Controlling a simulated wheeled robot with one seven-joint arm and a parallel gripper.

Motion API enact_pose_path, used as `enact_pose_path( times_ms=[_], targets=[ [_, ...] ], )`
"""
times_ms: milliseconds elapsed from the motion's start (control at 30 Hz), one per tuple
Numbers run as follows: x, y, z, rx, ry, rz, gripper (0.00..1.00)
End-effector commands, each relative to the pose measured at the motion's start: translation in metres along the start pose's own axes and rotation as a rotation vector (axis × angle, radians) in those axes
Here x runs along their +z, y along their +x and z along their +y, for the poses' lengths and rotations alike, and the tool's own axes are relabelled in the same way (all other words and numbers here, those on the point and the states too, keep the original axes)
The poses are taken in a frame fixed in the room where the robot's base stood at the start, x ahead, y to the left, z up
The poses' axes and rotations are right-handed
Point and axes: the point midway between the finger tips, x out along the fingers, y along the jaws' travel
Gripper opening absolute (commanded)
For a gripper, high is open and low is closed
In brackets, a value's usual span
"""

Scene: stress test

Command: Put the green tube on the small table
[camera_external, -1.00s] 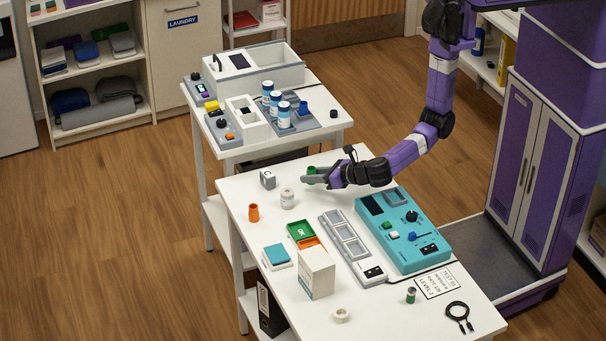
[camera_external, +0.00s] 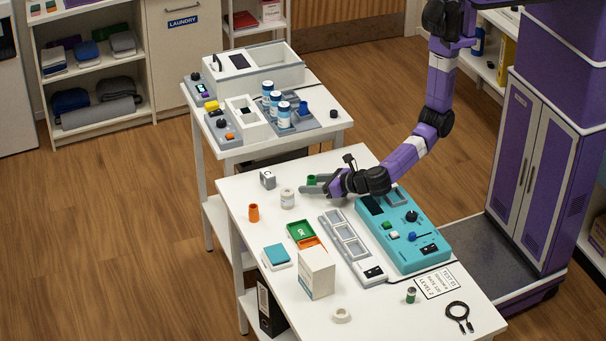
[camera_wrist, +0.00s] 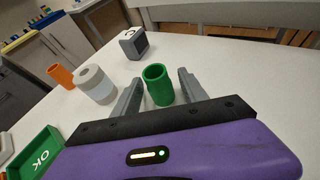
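The green tube (camera_external: 311,181) is upright near the far edge of the front white table (camera_external: 245,193). It also shows in the wrist view (camera_wrist: 158,88), where its hollow top is visible. My gripper (camera_external: 317,183) is low over the tabletop, with its fingers on either side of the tube. In the wrist view my gripper (camera_wrist: 160,90) is open, with a gap between the tube and each finger. Contact between the tube's base and the tabletop is hard to see. A second white table (camera_external: 330,133), apparently the smaller one, stands behind.
A white-grey cylinder (camera_external: 287,199), an orange tube (camera_external: 253,213) and a grey block (camera_external: 267,179) marked C stand left of my gripper. A teal device (camera_external: 405,230) lies to the right. The back table holds blue-white bottles (camera_external: 275,104) and white boxes; its right edge is mostly clear.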

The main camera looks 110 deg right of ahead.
Motion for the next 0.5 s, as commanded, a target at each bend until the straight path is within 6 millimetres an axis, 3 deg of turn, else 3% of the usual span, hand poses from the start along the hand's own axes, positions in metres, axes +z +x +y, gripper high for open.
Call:
enact_pose_path(
  times_ms=[333, 500],
  targets=[
    [-0.005, 0.002, 0.0, 0.001, 0.001, 0.0, 0.5],
    [0.001, -0.034, 0.001, 0.004, 0.001, 0.0, 0.5]
  ],
)
